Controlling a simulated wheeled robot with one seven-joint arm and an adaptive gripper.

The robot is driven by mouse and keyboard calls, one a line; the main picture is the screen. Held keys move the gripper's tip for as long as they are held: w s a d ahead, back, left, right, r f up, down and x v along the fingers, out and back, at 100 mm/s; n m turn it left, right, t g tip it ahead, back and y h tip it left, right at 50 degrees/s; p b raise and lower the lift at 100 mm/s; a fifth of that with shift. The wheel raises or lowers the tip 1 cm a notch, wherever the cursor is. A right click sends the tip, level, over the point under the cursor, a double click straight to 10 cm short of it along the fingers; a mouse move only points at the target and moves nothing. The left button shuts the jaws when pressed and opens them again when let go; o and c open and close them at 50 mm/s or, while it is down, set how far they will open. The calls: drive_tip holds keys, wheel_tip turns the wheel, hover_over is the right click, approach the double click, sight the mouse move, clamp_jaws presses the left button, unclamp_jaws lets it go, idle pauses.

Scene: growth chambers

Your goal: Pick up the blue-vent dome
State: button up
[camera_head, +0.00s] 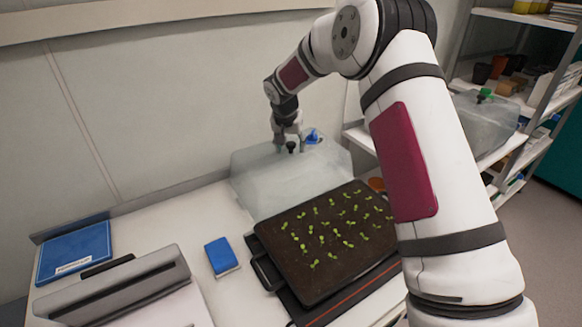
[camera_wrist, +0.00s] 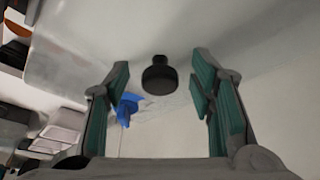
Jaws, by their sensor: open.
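The blue-vent dome (camera_head: 275,180) is a translucent, cloudy cover on the bench behind the seedling tray, against the wall. Its blue vent (camera_head: 312,136) and black knob (camera_head: 291,147) are on top. My gripper (camera_head: 288,145) is open, pointing down at the top of the dome. In the wrist view the black knob (camera_wrist: 159,76) shows between the two spread fingers, apart from both. The blue vent (camera_wrist: 127,108) shows beside the left finger. How far the fingertips are above the dome top is hard to tell.
A dark tray of green seedlings (camera_head: 300,262) sits on a black mat in front of the dome. A blue box (camera_head: 221,255), a grey device (camera_head: 130,285) and a blue folder (camera_head: 75,252) are to the left. A green-vent dome (camera_head: 480,125) stands on the right shelf.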

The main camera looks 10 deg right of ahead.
clamp_jaws()
idle(0.3)
